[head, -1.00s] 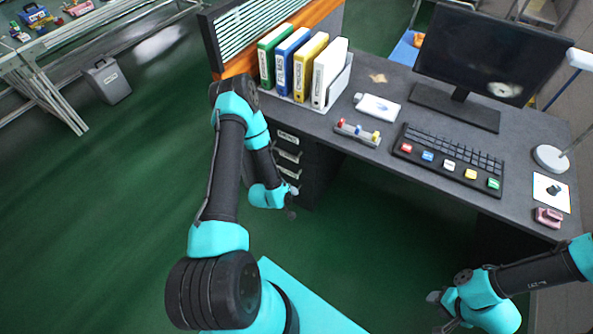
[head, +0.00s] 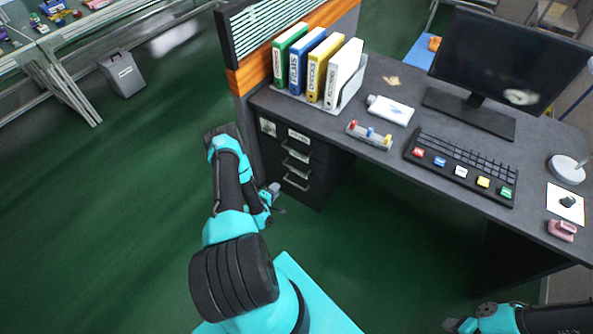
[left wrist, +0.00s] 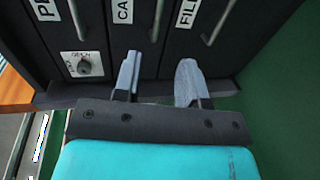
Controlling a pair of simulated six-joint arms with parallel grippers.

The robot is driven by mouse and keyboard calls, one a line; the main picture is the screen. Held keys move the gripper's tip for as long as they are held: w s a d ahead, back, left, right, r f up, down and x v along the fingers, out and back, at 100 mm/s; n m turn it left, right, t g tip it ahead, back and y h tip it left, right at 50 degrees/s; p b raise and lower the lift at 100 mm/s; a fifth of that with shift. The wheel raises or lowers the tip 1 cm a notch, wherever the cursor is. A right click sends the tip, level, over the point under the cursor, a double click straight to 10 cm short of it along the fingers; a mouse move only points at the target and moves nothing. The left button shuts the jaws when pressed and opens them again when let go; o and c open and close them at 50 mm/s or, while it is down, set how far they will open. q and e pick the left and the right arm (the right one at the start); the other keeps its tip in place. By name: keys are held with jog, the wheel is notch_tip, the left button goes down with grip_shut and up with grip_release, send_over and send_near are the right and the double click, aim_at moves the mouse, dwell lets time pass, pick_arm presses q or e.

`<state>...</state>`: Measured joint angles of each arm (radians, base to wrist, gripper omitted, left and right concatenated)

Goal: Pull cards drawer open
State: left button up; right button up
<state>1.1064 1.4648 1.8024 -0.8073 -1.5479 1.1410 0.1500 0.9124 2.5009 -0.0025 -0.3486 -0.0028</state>
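The dark drawer cabinet (head: 330,178) stands under the left end of the desk, its stacked drawers looking shut. The cards drawer is the middle one; its bar handle (head: 297,158) shows in the head view. In the left wrist view, the "CA" label (left wrist: 123,10) is cut off and the cards handle (left wrist: 157,20) lies beyond and between my fingertips. My left gripper (head: 276,197) is open and empty, in front of the cabinet and apart from the handle; its fingers also show in the left wrist view (left wrist: 157,75). My right gripper (head: 452,325) is at the bottom edge, its fingers unclear.
Handles of neighbouring drawers (left wrist: 220,22) flank the cards handle, and a lock knob (left wrist: 84,66) is at left. The desk (head: 400,165) overhangs the cabinet and carries binders (head: 315,68), a keyboard (head: 458,155) and a monitor (head: 505,65).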

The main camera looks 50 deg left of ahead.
aim_at(295, 169)
pick_arm(q)
jog(key=shift+w, duration=0.1)
jog(key=x, duration=1.7)
jog(key=shift+w, duration=0.15)
grip_shut()
